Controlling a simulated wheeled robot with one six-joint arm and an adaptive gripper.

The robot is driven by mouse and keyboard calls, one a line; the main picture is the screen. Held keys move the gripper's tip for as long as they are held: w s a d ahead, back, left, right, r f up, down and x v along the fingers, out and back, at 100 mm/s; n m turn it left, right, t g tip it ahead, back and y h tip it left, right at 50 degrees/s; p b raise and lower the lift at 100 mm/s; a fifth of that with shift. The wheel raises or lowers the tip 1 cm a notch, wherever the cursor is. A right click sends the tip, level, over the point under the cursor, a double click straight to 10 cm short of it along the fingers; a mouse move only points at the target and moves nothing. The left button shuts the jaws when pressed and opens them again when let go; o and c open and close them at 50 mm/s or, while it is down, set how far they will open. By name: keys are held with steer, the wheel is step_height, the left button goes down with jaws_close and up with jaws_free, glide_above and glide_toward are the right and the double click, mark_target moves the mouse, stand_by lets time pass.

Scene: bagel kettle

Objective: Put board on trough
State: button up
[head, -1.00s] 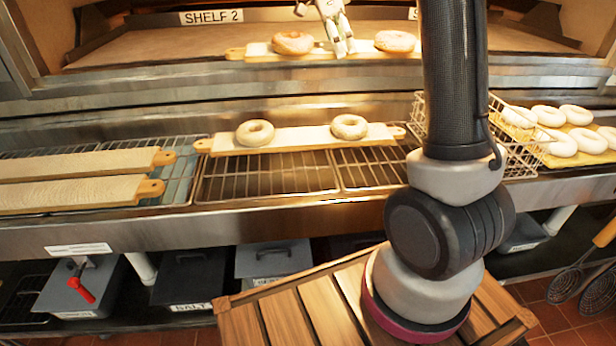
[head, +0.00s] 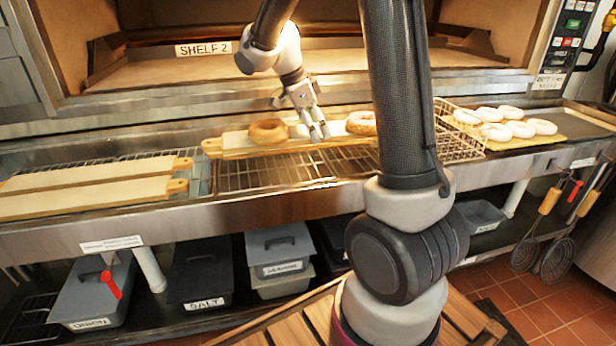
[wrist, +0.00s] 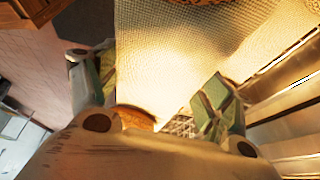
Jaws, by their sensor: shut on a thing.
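A long pale board (head: 232,141) with two browned bagels (head: 268,131) on it is at the trough, below the oven opening. My gripper (head: 318,132) is at this board between the two bagels, shut on it. The metal trough (head: 250,195) with wire racks runs in front of the oven. I cannot tell whether the board touches the racks; the pale-bagel board seen there earlier is not distinguishable now.
Two empty boards (head: 85,198) lie on the trough's left part. A wire basket (head: 458,135) and white rings on a tan board (head: 550,138) are to the right. Bare rack shows in front of the held board. Shelf 2 (head: 150,78) looks empty.

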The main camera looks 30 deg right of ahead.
mark_target(317, 169)
steer(key=shift+w+a+f, duration=0.1)
steer(key=shift+a+f, duration=0.05)
steer(key=shift+a, duration=0.05)
steer(key=shift+w+f, duration=0.1)
steer(key=shift+f, duration=0.25)
step_height(317, 169, down, 9)
steer(key=shift+f, duration=0.1)
steer(key=o, duration=1.3)
steer(key=shift+f, duration=0.15)
